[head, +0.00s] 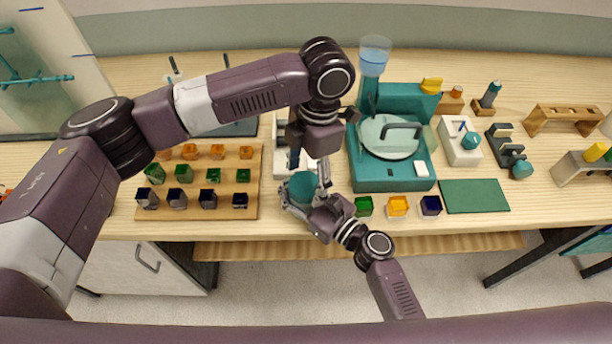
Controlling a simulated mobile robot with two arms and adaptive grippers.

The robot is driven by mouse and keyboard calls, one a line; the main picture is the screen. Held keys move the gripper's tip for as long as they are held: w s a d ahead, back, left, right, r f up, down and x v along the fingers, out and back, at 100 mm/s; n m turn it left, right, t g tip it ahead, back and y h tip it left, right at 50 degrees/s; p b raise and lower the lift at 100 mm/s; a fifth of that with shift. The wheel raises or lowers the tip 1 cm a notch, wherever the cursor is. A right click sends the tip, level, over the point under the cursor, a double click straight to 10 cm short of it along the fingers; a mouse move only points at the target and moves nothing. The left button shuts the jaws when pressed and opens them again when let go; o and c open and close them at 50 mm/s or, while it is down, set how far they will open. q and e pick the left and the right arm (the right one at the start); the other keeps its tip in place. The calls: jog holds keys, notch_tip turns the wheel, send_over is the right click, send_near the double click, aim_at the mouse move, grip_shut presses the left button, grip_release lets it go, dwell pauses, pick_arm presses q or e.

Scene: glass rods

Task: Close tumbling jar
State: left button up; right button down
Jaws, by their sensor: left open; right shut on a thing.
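A teal rounded object (301,186), which looks like the tumbling jar, is at the front edge of the table, in the middle of the head view. My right gripper (297,205), its arm coming from below, is shut on it from the front right. My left gripper (324,178) is open and points down just above and to the right of the teal object. Whether its fingers touch the object I cannot tell. The jar's opening and lid cannot be made out. A white device (282,160) stands behind, partly hidden by my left arm.
A wooden board (222,207) with several coloured glass cubes lies to the left. A teal machine (380,181) with a round lid and handle stands to the right, close to my grippers. Small coloured cubes (397,206) and a green mat (474,196) lie along the front right.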

pick_arm(q)
jog(key=shift+r, duration=2.25)
jog(key=shift+c, duration=0.4)
